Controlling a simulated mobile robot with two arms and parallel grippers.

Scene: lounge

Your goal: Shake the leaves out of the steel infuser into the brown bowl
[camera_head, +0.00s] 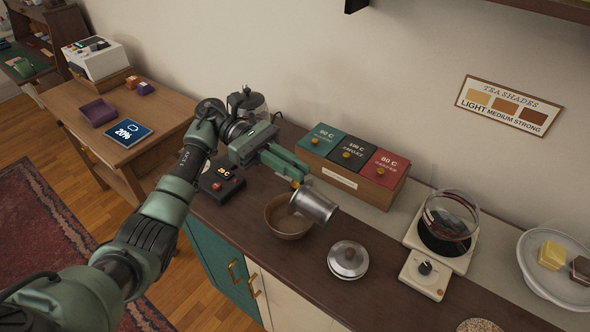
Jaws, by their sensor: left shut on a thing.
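My left gripper (299,178) is shut on the steel infuser (315,204), near its upper end. The infuser is a grey metal cup, held tilted above the right side of the brown bowl (285,229). Its lower part overlaps the bowl's opening in the picture. The bowl stands upright on the dark counter near the front edge. The infuser's inside is hidden, and I cannot make out leaves in it or in the bowl. My right gripper is not in view.
A round steel lid (348,261) lies right of the bowl. Behind stands a wooden box (349,183) of green, black and red tea packs. A small dark device (220,183) is at left. A glass pot (447,222) on a white warmer and a plate (540,278) are at right.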

